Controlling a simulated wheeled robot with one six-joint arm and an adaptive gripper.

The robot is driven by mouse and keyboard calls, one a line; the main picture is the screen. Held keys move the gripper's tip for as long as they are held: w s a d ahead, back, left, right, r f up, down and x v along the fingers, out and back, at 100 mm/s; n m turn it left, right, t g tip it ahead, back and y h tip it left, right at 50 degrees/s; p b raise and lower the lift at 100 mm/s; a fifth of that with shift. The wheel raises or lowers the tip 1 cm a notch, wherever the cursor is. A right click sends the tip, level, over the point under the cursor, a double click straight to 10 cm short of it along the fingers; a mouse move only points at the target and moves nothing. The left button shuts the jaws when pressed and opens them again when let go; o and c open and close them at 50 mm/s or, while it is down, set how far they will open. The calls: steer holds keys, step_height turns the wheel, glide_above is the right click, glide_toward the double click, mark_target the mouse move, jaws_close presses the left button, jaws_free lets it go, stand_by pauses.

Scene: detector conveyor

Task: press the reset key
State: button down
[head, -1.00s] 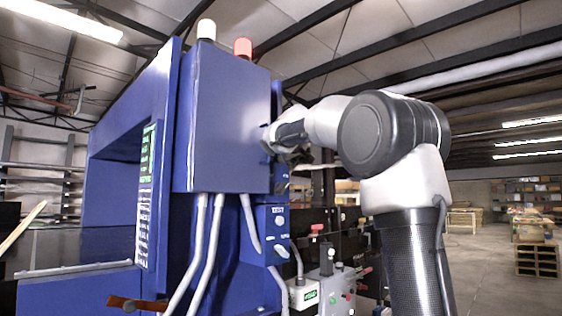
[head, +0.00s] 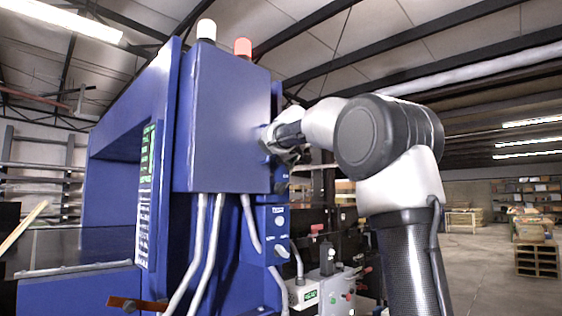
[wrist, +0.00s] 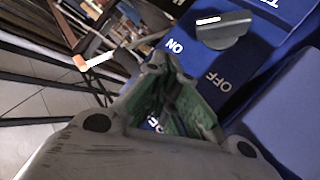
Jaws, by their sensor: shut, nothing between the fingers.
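My gripper shows in the wrist view (wrist: 158,68) with its fingers shut and nothing held. Between and behind the fingers I see a blue face with part of a white label (wrist: 153,123); the fingers hide the rest. I cannot make out the reset key itself. Above the fingertips is a grey rotary switch (wrist: 224,30) marked ON and OFF on the blue panel (wrist: 245,75). In the head view my gripper (head: 272,140) is at the right edge of the blue cabinet (head: 225,130), and the cabinet hides part of it. I cannot tell whether it touches.
Below the cabinet is a small blue control box (head: 267,233) with light knobs. Grey conduits (head: 207,245) run down in front. A grey box (head: 335,290) with coloured buttons stands lower right. A white and a red lamp (head: 242,47) top the cabinet. Open floor lies right.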

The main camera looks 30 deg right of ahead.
steer(key=shift+w+a, duration=0.2)
steer(key=shift+w, duration=0.25)
stand_by(0.4)
stand_by(0.3)
steer(key=shift+s+d, duration=0.35)
steer(key=shift+s, duration=0.5)
steer(key=shift+s+d, duration=0.3)
steer(key=shift+s, duration=0.5)
steer(key=shift+s+d, duration=0.25)
steer(key=shift+s, duration=0.5)
steer(key=shift+s+d, duration=0.3)
steer(key=shift+s, duration=0.5)
